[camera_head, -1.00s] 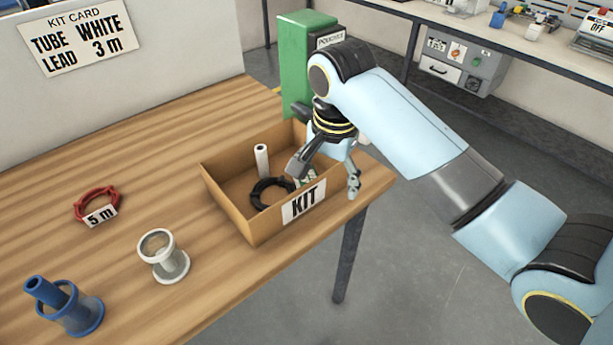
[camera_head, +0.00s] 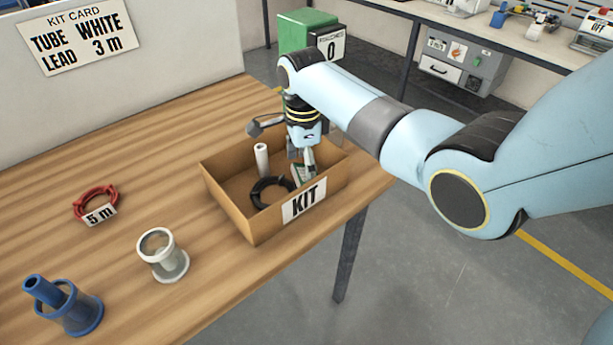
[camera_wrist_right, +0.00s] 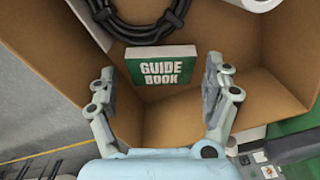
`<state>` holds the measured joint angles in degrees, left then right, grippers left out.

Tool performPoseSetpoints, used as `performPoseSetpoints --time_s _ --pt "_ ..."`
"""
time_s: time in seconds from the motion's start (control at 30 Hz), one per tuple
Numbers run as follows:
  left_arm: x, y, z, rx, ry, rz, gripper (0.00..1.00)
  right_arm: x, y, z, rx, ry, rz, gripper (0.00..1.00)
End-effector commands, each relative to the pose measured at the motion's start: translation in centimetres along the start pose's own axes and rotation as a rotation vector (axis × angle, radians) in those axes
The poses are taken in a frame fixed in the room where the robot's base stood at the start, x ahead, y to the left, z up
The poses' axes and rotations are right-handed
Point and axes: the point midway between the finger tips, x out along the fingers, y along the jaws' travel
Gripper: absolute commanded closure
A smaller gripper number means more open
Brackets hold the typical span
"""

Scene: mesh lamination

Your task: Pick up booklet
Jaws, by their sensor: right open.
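The booklet is green and white and reads "GUIDE BOOK" in the right wrist view (camera_wrist_right: 155,70). It lies in the open brown kit box (camera_head: 228,205), beside a coiled black cable (camera_head: 262,198). In the head view my gripper hides part of it. My right gripper (camera_wrist_right: 160,82) is open and empty, with one finger to each side of the booklet in the wrist view. In the head view the right gripper (camera_head: 298,158) is at the right rear part of the box. Whether a finger touches the booklet cannot be told. My left gripper is not in view.
A white roll (camera_head: 261,160) stands in the box. A green dispenser (camera_head: 306,30) stands behind the box.

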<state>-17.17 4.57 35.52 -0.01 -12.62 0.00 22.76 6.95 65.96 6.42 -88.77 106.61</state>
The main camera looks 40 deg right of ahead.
Motion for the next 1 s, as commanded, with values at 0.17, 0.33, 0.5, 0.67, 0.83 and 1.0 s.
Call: performPoseSetpoints --time_s 0.17,0.33,0.5,0.67,0.83,1.0 --pt "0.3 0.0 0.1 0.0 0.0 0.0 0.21 2.4 -0.1 -0.1 -0.001 0.0 0.001 0.16" --pt "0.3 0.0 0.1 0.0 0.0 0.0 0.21 2.8 -0.1 -0.1 -0.002 -0.001 -0.002 0.16" --pt "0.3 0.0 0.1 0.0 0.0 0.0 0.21 2.8 -0.1 -0.1 -0.002 0.0 -0.001 0.24" --pt "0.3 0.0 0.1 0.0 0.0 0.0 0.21 2.8 -0.1 -0.1 -0.001 0.0 -0.001 0.45" --pt "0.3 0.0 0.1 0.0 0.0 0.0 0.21 2.7 -0.1 -0.1 -0.001 0.0 -0.001 0.66" --pt "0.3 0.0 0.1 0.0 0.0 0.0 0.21 2.7 -0.1 -0.1 -0.001 0.0 -0.001 0.66"
